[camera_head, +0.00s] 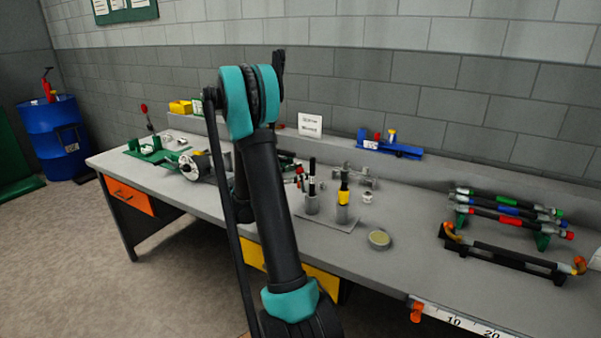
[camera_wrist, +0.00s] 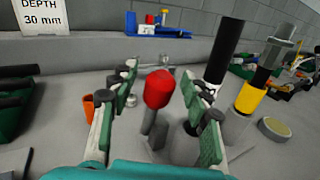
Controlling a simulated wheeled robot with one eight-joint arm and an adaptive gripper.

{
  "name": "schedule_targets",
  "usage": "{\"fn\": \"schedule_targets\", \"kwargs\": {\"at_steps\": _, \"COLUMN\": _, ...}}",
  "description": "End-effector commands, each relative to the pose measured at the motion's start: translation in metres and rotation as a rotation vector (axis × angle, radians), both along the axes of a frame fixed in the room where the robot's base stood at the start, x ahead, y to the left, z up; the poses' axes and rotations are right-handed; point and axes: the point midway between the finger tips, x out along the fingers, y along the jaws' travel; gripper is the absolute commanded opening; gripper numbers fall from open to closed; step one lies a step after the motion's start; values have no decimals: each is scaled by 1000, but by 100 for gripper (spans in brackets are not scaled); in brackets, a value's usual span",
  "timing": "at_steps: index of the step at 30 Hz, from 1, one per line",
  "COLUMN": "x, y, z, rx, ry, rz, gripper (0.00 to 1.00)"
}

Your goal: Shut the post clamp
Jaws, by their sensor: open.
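A lever with a red knob (camera_wrist: 158,88) stands up between the fingers of my gripper (camera_wrist: 159,72) in the wrist view; I take it for the handle of the post clamp. Its grey stem runs down to a grey base, partly hidden below. The green-padded fingers are open, one on each side of the knob, with gaps visible. I cannot tell whether the jaw of the clamp is open. In the head view a small red part (camera_head: 300,171) shows just right of my arm, which hides most of this spot.
Close right stand a black-and-white post (camera_wrist: 222,55) and a yellow-banded post (camera_wrist: 250,98), in grey holders in the head view. A blue fixture (camera_head: 392,146) sits on the back ledge.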

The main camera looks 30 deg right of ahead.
Motion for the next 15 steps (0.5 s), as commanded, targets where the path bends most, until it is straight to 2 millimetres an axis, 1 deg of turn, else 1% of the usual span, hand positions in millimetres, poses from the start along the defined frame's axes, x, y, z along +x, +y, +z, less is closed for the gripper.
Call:
{"fn": "schedule_targets", "kwargs": {"at_steps": 8, "x": 0, "y": -2, "z": 0, "rx": 0, "ry": 0, "rz": 0, "gripper": 48}}
{"fn": "schedule_targets", "kwargs": {"at_steps": 9, "x": 0, "y": -2, "z": 0, "rx": 0, "ry": 0, "rz": 0, "gripper": 46}}
{"fn": "schedule_targets", "kwargs": {"at_steps": 15, "x": 0, "y": -2, "z": 0, "rx": 0, "ry": 0, "rz": 0, "gripper": 21}}
